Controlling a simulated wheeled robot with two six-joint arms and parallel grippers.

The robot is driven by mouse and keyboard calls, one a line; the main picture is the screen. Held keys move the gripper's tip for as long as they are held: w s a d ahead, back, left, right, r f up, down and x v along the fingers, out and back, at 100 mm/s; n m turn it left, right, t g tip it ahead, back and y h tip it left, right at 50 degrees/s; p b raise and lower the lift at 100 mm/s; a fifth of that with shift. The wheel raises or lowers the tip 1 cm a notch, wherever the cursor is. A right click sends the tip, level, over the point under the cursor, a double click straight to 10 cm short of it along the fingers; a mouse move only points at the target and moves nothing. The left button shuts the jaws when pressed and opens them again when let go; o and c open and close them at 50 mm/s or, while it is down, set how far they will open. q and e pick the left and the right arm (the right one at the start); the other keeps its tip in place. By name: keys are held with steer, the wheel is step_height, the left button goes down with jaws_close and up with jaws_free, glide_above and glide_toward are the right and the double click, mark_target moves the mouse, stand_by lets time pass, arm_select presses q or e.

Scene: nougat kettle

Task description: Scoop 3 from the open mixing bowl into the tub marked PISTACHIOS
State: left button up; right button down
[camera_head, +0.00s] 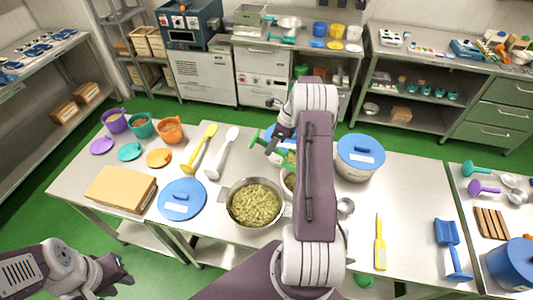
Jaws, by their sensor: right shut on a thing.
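The open mixing bowl (230,203) is a steel bowl heaped with greenish nut pieces, near the table's front edge. My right gripper (276,142) is shut on a green scoop (280,158), above the table behind that bowl. My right arm hides part of the scoop and the area around it. Purple (115,121), teal (142,124) and orange (170,129) tubs stand open at the table's back left; no PISTACHIOS marking is readable. My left gripper (122,269) is off the table's front left; its finger gap is unclear.
A blue lid (182,200) and a brown box (121,188) lie left of the bowl. Yellow (202,147) and white (222,152) scoops lie behind. A blue-lidded pot (356,171) stands right of my arm. A yellow spatula (380,250) and blue scoop (450,240) lie further right.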

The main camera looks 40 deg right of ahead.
steer(key=s+d+r+n+t+y, duration=0.1)
steer(key=s+d+r+t+y, duration=0.4)
steer(key=s+r+t, duration=0.2)
steer(key=shift+s+d+r+b, duration=0.4)
steer(key=shift+s+r, duration=0.4)
